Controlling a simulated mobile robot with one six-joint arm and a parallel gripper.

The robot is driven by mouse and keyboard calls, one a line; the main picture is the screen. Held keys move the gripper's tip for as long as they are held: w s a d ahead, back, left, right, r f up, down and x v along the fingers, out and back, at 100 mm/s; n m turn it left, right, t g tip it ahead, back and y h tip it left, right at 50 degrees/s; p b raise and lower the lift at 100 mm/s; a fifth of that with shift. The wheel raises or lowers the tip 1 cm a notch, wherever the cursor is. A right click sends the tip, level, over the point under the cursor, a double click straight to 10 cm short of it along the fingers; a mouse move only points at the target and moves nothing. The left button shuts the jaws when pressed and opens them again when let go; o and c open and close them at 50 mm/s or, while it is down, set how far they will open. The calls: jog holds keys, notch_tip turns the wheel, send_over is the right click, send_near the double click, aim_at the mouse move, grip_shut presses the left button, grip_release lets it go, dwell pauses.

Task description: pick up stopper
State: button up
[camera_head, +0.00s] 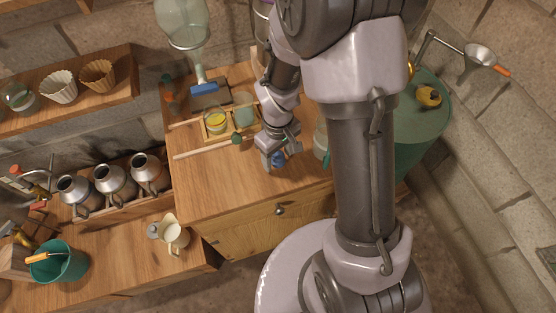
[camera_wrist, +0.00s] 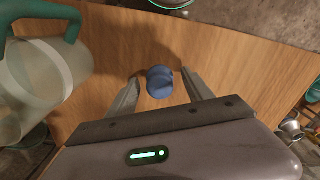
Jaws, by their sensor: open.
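The stopper (camera_wrist: 159,82) is a small blue rounded piece. In the wrist view it lies on the wooden counter between the two fingers of my gripper (camera_wrist: 160,95), near their tips, with a gap on each side. In the head view the blue stopper (camera_head: 278,159) shows beside my gripper (camera_head: 272,163), low over the counter top. My gripper is open and holds nothing. Part of the stopper is hidden by the gripper in the head view. I cannot tell the exact height of the fingertips above the wood.
A glass jug with a green handle (camera_wrist: 45,75) stands close at left in the wrist view. In the head view, a tray with a yellow-filled jar (camera_head: 215,122) and wooden rails lies behind left. The wooden counter top (camera_head: 225,185) is bare at front left.

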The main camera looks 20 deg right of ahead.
grip_shut()
